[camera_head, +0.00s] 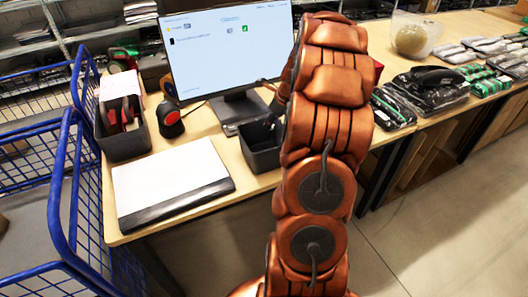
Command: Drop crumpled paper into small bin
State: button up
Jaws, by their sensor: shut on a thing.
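A small black open bin (262,158) stands on the wooden table, just left of my arm and in front of the monitor stand. My arm covers its right side. My arm rises in the foreground and bends over toward the bin. A dark part of my gripper (272,122) shows at the arm's left edge, just above the back of the bin. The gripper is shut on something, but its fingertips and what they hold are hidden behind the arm. I see no crumpled paper, and the bottom of the bin is mostly hidden.
A monitor (228,48) stands behind the bin. A white pad with a black edge (170,182), a dark box of tools (122,132) and a red-and-black scanner (170,118) lie left. Blue wire carts (70,200) flank the table's left. Bagged garments (428,88) lie right.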

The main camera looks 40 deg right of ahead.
jog(key=shift+f, duration=0.6)
jog(key=o, duration=0.8)
jog(key=shift+c, duration=0.2)
jog(key=v, duration=1.2)
